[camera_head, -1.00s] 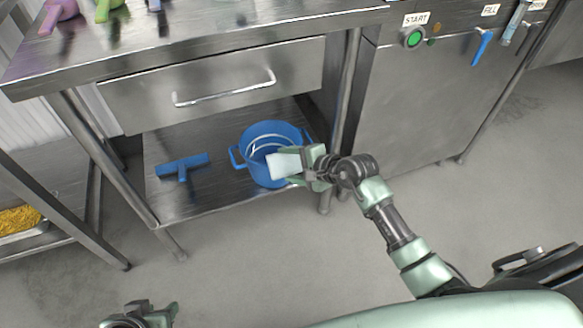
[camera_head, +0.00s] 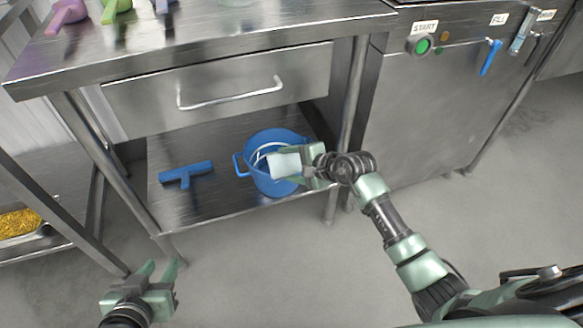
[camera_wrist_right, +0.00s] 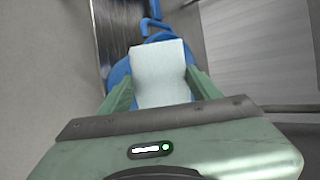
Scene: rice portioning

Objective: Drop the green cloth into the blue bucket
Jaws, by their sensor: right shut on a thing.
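A pale, nearly white cloth (camera_head: 284,164) is held in my right gripper (camera_head: 305,164); I see no clearly green cloth. In the right wrist view the cloth (camera_wrist_right: 160,70) sits between the two green fingers (camera_wrist_right: 162,92). The blue bucket (camera_head: 270,186) stands on the lower shelf with its handle visible. The cloth overlaps the bucket's opening in the head view, and the bucket (camera_wrist_right: 120,74) shows behind it in the wrist view. I cannot tell the exact height between them. My left gripper (camera_head: 160,270) is open and empty over the floor at lower left.
A blue squeegee-like tool (camera_head: 186,173) lies on the lower shelf (camera_head: 215,205) left of the bucket. A drawer (camera_head: 225,85) and steel tabletop (camera_head: 270,25) are above. A table leg (camera_head: 352,100) stands close to my right gripper. A machine (camera_head: 430,110) is at right.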

